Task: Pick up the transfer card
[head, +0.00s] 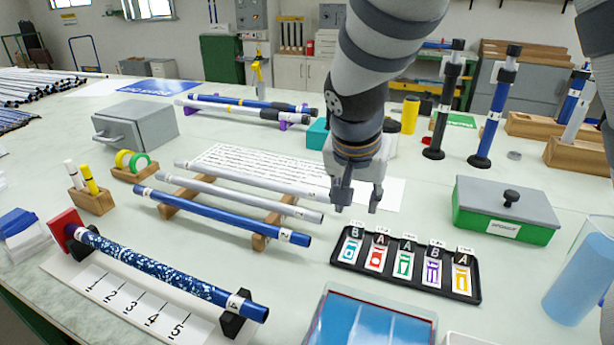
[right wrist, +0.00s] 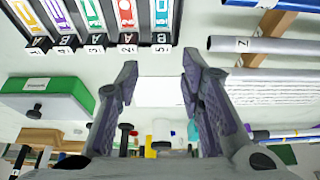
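Which is the transfer card I cannot tell. In the right wrist view the tray with its cards (right wrist: 92,14) shows upside down at the top left. My right gripper (head: 358,204) is open and empty above the table, behind the tray; its spread fingers show in the right wrist view (right wrist: 160,75). My left gripper is not in view.
A rack of numbered tubes (head: 225,218) stands left of the gripper. A green box with a grey lid (head: 505,228) stands right of the tray. A blue-lined bin (head: 370,325) is at the front, and a blue cylinder (head: 580,278) at the right. Upright posts stand behind.

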